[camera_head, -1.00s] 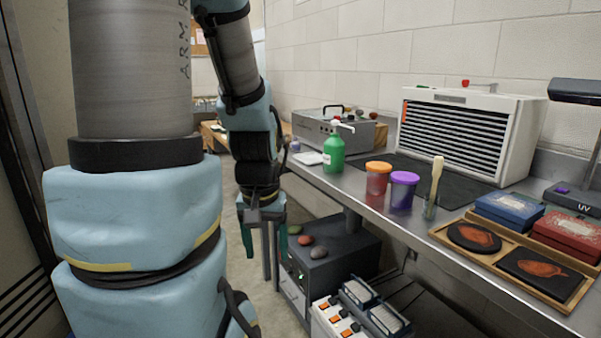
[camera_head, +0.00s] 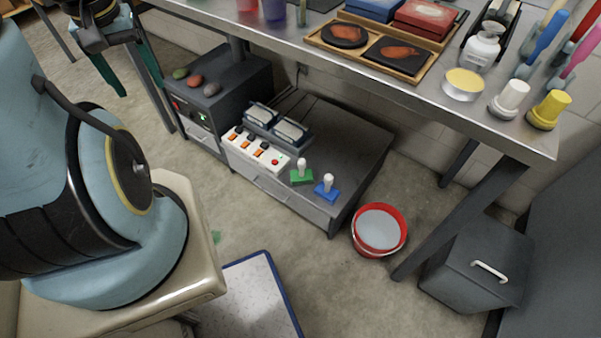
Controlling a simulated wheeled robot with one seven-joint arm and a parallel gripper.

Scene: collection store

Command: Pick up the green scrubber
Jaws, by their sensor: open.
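The green scrubber (camera_head: 302,178), a flat green block with a white upright knob, stands near the front edge of the low grey cabinet (camera_head: 345,150) under the bench. A similar blue scrubber (camera_head: 326,189) stands close to its right. My gripper (camera_head: 139,82) is at the upper left, pointing down, its two dark green fingers apart with nothing between them. It is well to the left of the green scrubber and apart from it.
A white switch box (camera_head: 256,152) sits left of the scrubbers, with two framed blocks (camera_head: 277,125) behind. The metal bench (camera_head: 400,88) overhangs the cabinet's back. A red bucket (camera_head: 379,229) and grey bin (camera_head: 478,265) stand on the floor at right.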

